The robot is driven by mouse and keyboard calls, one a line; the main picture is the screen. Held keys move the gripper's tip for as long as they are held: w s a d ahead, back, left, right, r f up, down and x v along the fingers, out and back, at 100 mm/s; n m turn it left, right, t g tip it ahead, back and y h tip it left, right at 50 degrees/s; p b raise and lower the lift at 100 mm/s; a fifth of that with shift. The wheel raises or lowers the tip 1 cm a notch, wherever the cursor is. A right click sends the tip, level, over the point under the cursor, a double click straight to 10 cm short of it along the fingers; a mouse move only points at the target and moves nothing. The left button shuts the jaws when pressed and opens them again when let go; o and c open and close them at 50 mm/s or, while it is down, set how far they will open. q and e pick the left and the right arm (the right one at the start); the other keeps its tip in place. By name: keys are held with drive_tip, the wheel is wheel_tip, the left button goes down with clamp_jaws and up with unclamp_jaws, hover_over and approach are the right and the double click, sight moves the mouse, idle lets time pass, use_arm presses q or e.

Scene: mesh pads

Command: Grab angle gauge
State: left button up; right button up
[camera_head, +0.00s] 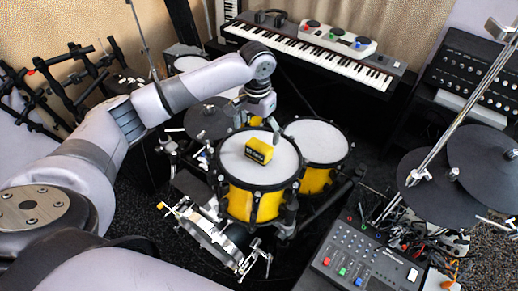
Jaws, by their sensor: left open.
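The angle gauge appears to be the small yellow box with a dark face (258,151). It lies on the white head of the yellow drum (235,170) in the middle of the view. My left arm reaches in from the left, and my left gripper (266,126) hangs just above and behind the yellow box, open. No contact between the fingers and the box shows. The near part of the box is in plain sight. My right gripper is not in view.
A second yellow drum (318,143) adjoins on the right. Black cymbal pads (482,160) and a metal stand are at the right. A mixer (367,260) is at the front right. A keyboard (310,53) stands behind. A pedal (217,238) sits in front of the drum.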

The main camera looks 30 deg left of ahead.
sight(259, 146)
use_arm(q)
wheel_tip(259, 146, down, 2)
drive_tip(key=shift+f, duration=0.75)
drive_tip(key=f, duration=0.3)
drive_tip(key=f+p, duration=0.1)
drive_tip(key=f, duration=0.1)
drive_tip(key=shift+w+d, duration=0.1)
drive_tip(key=shift+w, duration=0.15)
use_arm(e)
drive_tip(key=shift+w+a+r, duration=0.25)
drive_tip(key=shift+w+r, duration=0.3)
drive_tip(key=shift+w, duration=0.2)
use_arm(q)
drive_tip(key=shift+r, duration=0.1)
drive_tip(key=shift+c, duration=0.3)
drive_tip(key=c, duration=1.3)
drive_tip(key=shift+c, duration=0.2)
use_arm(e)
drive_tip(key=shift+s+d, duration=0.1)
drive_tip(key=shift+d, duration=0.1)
use_arm(q)
drive_tip(key=shift+r, duration=0.1)
